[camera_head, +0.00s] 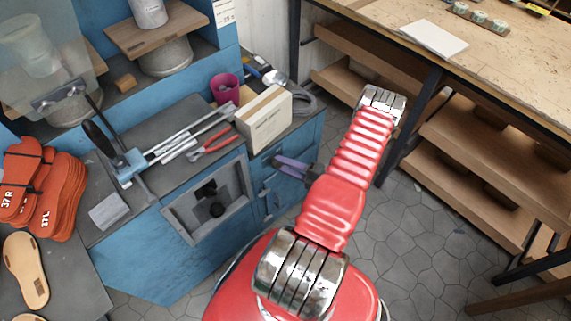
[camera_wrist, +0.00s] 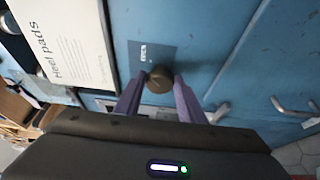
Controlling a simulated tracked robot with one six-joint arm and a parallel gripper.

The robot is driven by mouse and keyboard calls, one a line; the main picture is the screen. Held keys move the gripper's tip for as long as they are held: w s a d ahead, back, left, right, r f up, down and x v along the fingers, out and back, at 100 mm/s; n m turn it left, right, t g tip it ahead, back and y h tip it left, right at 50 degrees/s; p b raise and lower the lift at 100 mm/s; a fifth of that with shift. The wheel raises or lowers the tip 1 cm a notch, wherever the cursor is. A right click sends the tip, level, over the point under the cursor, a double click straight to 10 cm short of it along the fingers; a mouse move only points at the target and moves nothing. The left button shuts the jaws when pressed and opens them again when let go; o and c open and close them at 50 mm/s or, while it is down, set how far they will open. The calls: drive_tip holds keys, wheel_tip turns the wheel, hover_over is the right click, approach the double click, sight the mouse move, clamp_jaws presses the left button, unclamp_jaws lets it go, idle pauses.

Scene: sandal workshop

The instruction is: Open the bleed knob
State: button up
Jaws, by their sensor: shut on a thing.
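The bleed knob (camera_wrist: 159,78) is a round dark brown knob on the blue cabinet front, below a small grey label (camera_wrist: 150,53). My gripper (camera_wrist: 160,87) has its purple fingers on either side of the knob and is shut on it. In the head view my gripper (camera_head: 292,167) reaches the blue cabinet front (camera_head: 262,196) from the right, below the counter's edge. I cannot make out the knob clearly there. How far the knob is turned cannot be told.
A cream box (camera_head: 264,120) marked "Heel pads" in the wrist view stands on the counter above my gripper. Red-handled pliers (camera_head: 211,146) lie beside it. Metal handles (camera_wrist: 292,110) stick out from the cabinet front. A wooden workbench (camera_head: 500,75) stands at the right, with tiled floor between.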

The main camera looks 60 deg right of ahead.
drive_tip(key=shift+f, duration=0.15)
drive_tip(key=o, duration=0.9)
drive_tip(key=shift+o, duration=0.5)
drive_tip(key=s+d, duration=0.2)
drive_tip(key=s, duration=1.1)
drive_tip(key=shift+s, duration=0.35)
drive_tip(key=shift+d, duration=0.1)
